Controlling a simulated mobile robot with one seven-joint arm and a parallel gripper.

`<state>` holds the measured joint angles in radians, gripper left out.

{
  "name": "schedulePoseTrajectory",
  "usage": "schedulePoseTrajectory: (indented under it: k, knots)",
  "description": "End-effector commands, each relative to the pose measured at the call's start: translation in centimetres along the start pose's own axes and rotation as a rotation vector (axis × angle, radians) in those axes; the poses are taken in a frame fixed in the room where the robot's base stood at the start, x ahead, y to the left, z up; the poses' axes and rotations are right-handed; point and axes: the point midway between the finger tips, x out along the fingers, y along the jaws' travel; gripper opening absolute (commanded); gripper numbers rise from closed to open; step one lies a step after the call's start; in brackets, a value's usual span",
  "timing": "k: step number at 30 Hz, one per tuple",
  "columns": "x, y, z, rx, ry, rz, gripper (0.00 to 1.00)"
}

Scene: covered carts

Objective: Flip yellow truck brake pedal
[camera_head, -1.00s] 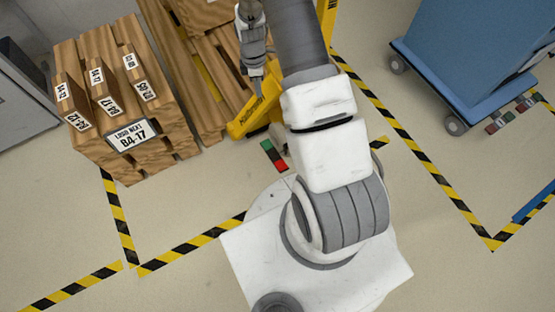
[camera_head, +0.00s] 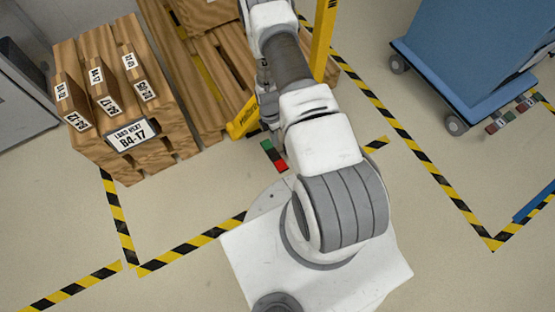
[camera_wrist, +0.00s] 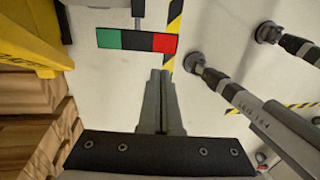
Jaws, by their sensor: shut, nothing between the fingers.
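The yellow truck (camera_head: 243,121) stands at the wooden pallets in the head view, its upright yellow mast (camera_head: 323,42) behind my arm. Its yellow body (camera_wrist: 28,40) fills the upper left of the wrist view. A green, black and red strip (camera_wrist: 137,40) lies in front of my gripper; it also shows in the head view (camera_head: 267,145). A thin grey rod (camera_wrist: 138,9) comes down to the strip's upper edge; I cannot tell whether it belongs to the brake pedal. My gripper (camera_wrist: 165,73) is shut and empty, its tips just below the strip's red end in the picture.
Wooden pallets with labelled boxes (camera_head: 103,93) stand at the left. A blue cart (camera_head: 470,50) on casters stands at the upper right, with another coloured strip (camera_head: 511,113) beside it. Black-and-yellow floor tape (camera_head: 190,246) marks bays. Open floor lies between the truck and the cart.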

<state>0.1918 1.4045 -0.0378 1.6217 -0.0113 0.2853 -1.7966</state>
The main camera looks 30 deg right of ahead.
Motion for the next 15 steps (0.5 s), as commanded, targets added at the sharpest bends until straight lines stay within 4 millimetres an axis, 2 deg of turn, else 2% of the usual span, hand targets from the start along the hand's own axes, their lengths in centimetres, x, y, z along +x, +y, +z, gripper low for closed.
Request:
schedulePoseTrajectory:
  k: [9, 15]
  knots:
    - [0.2, 0.0, 0.0, 0.001, 0.0, 0.0, 0.0]
    - [2.6, 0.0, 0.0, 0.002, 0.0, -0.001, 0.0]
